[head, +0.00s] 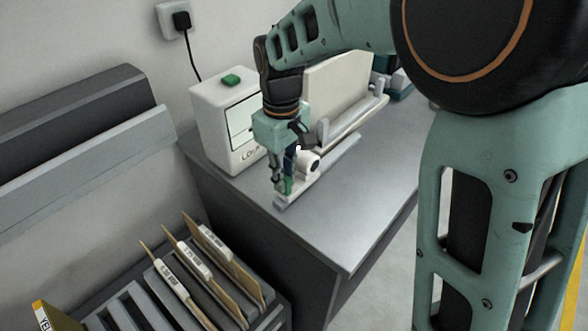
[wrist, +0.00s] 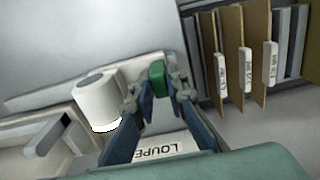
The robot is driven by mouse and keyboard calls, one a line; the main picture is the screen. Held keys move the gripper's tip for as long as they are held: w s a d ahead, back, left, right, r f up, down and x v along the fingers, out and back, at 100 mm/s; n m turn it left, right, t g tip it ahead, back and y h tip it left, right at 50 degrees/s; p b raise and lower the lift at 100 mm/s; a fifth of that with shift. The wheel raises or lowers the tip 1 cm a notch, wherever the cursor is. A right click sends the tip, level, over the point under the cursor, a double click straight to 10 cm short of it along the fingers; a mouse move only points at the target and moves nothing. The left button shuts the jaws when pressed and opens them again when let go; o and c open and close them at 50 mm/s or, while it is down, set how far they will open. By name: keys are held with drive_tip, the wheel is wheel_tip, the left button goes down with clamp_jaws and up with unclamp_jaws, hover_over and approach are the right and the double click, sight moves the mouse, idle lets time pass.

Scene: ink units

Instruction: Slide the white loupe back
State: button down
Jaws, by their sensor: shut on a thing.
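The white loupe (head: 308,163), a short cylinder, stands by a pale rail on the grey bench, right beside my gripper (head: 283,184). In the wrist view the loupe (wrist: 97,97) lies left of the fingers. My gripper (wrist: 158,84) points down and is shut on a small green block (wrist: 157,72) near the rail's front end. The green block (head: 288,186) is partly covered by the fingers in the head view. Whether the block and loupe are joined is hidden. A LOUPE label (wrist: 163,148) shows between the fingers in the wrist view.
A white box (head: 215,110) with a green button (head: 231,80) stands behind left of my gripper. A cream panel (head: 337,85) stands behind a grey bar. A rack of tabbed dividers (head: 185,270) is at the front left. The bench's front right (head: 345,230) is clear.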

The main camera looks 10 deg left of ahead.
drive_tip(key=shift+s+a, duration=0.15)
drive_tip(key=shift+s, duration=0.05)
drive_tip(key=c, duration=1.9)
unclamp_jaws()
drive_tip(key=shift+s, duration=0.1)
drive_tip(key=shift+c, duration=0.2)
drive_tip(key=shift+r, duration=0.1)
drive_tip(key=shift+r, duration=0.3)
wheel_tip(320, 180, up, 11)
drive_tip(key=shift+r, duration=0.1)
